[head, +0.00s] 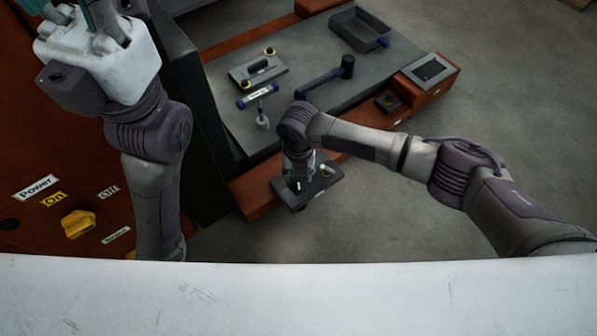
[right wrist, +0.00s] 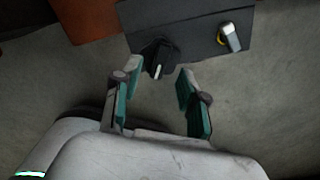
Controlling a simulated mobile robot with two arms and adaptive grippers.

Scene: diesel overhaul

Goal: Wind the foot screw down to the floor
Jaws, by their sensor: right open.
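A dark plate (head: 318,188) juts out at the front corner of the low orange-framed bench; it also shows in the right wrist view (right wrist: 190,30). A black knob-like part with a pale pin (right wrist: 158,60), possibly the foot screw, is at the plate's near edge. My right gripper (right wrist: 158,84) is open, its teal fingers pointing at this part, which lies just beyond the fingertips and between their lines. In the head view my right gripper (head: 298,168) is mostly hidden by its wrist. My left gripper (head: 75,14) is at the top left, partly cut off.
A pale and yellow fitting (right wrist: 230,38) stands on the plate. An orange power cabinet (head: 60,160) stands left. Concrete floor (head: 400,220) is clear in front.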

